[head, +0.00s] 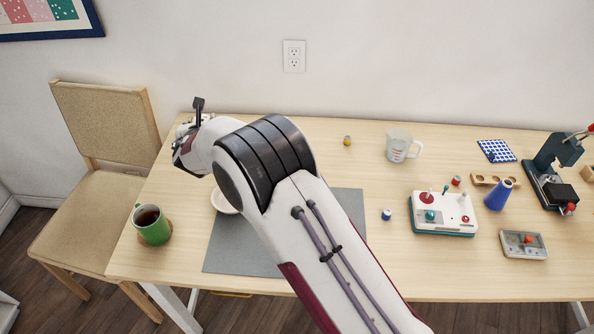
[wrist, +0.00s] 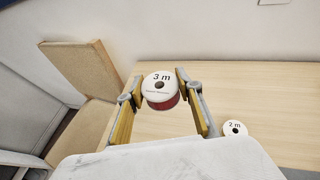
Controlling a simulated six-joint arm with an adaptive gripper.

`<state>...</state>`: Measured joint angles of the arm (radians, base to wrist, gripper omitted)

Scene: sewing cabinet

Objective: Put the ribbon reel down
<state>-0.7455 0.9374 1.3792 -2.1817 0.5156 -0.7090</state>
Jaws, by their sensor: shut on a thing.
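The ribbon reel (wrist: 161,90) in the wrist view has a white face marked "3 m" and a red ribbon side. My gripper (wrist: 160,86) is shut on it, with one finger on each side. The reel is over the table's left end, and its height above the top is hard to tell. In the head view my gripper (head: 184,150) is over the left back of the table, and the held reel is hidden there by my arm.
A second reel marked "2 m" (wrist: 235,128) lies at the right. A green mug (head: 152,228) stands at front left, a chair (head: 110,130) beside the table. A yellow reel (head: 347,140) and measuring cup (head: 398,147) are farther right.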

